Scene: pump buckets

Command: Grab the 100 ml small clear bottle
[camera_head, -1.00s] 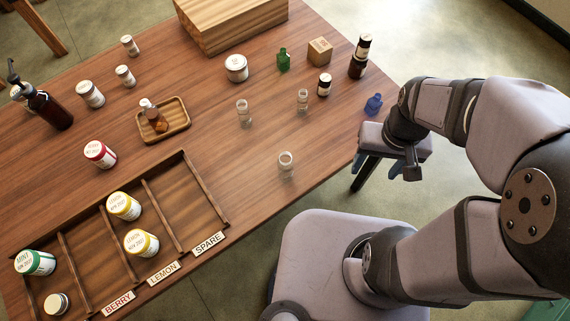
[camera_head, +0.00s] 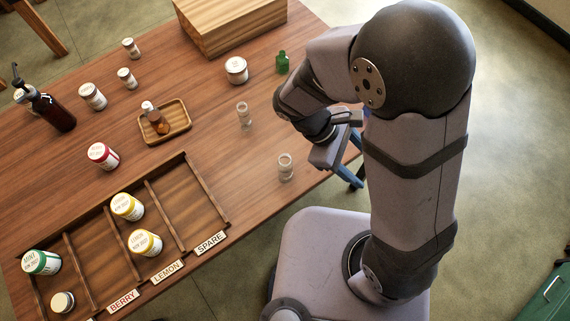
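Two small clear bottles show on the table: one (camera_head: 243,114) near the middle and one (camera_head: 285,167) closer to the front edge. Both stand upright. I cannot read a volume on either, so I cannot tell which is the 100 ml one. A third clear bottle seen earlier is hidden behind my arm. My gripper (camera_head: 354,158) is right of the front clear bottle, near the table's edge, apart from it. Its blue fingers are partly hidden but look spread, with nothing seen between them.
A green bottle (camera_head: 282,62) and a white jar (camera_head: 236,70) stand farther back. A small wooden tray (camera_head: 186,119) holds an amber bottle (camera_head: 154,117). The divided wooden rack (camera_head: 209,196) holds lidded jars. Table between the rack and the front clear bottle is free.

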